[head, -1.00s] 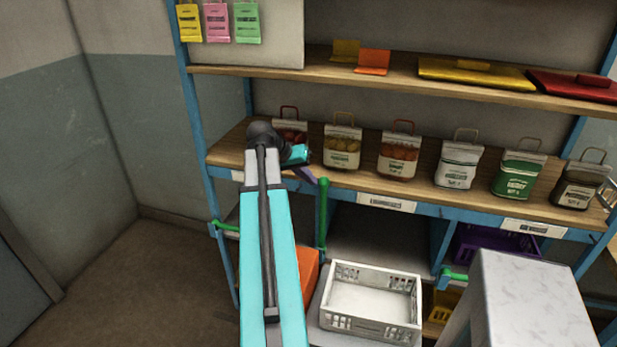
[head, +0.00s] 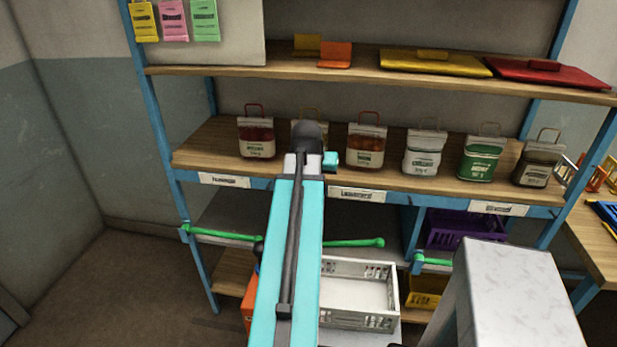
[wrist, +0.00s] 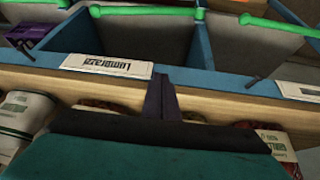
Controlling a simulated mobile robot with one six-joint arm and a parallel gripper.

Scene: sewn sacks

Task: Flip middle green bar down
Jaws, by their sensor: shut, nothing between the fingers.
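The middle green bar (head: 354,243) lies roughly level across the middle opening below the lower shelf, its left part hidden by my arm. It also shows level in the wrist view (wrist: 145,11). The left green bar (head: 222,235) is level across the left opening; part of a green bar shows at the wrist view's right (wrist: 280,27). The right green bar (head: 435,262) is partly covered by a pale block. My gripper (wrist: 160,97) is shut and empty in front of the shelf edge, apart from the middle bar. Its fingers are hidden in the head view.
Bags with handles, such as a green one (head: 482,158), stand along the lower shelf (head: 205,150). Labels (head: 357,194) line its blue edge. A white crate (head: 358,318) sits below, beside my arm. A purple crate (head: 465,228) is at the right. Floor is free at left.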

